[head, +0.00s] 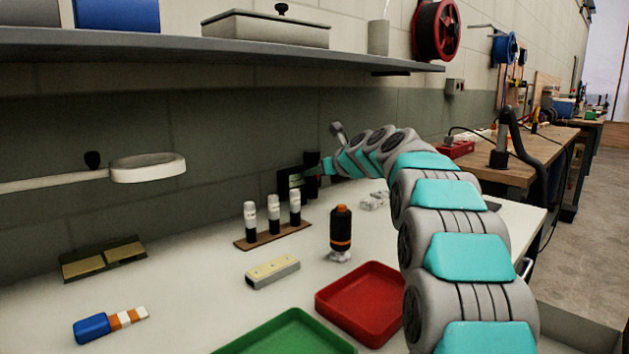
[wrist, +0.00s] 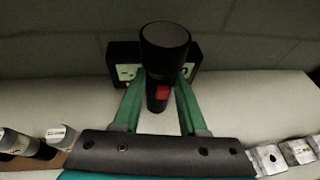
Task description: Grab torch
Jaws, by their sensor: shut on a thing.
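The torch (wrist: 164,50) is a black cylinder with a wide round head and a red switch on its body. In the wrist view it stands between the two green fingers of my gripper (wrist: 160,105), which are shut on it. In the head view the torch (head: 312,160) shows small and dark near the back wall, at the tip of my gripper (head: 322,168). Its lower end is hidden. A black box with a pale green face (wrist: 128,72) is right behind it; I cannot tell whether the torch touches the box.
On the white bench (head: 190,290), several white-capped bottles stand in a wooden rack (head: 272,236), left of a black and orange bottle (head: 340,230). A red tray (head: 372,300) and a green tray (head: 290,335) lie in front. A grey shelf (head: 200,48) overhangs the back.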

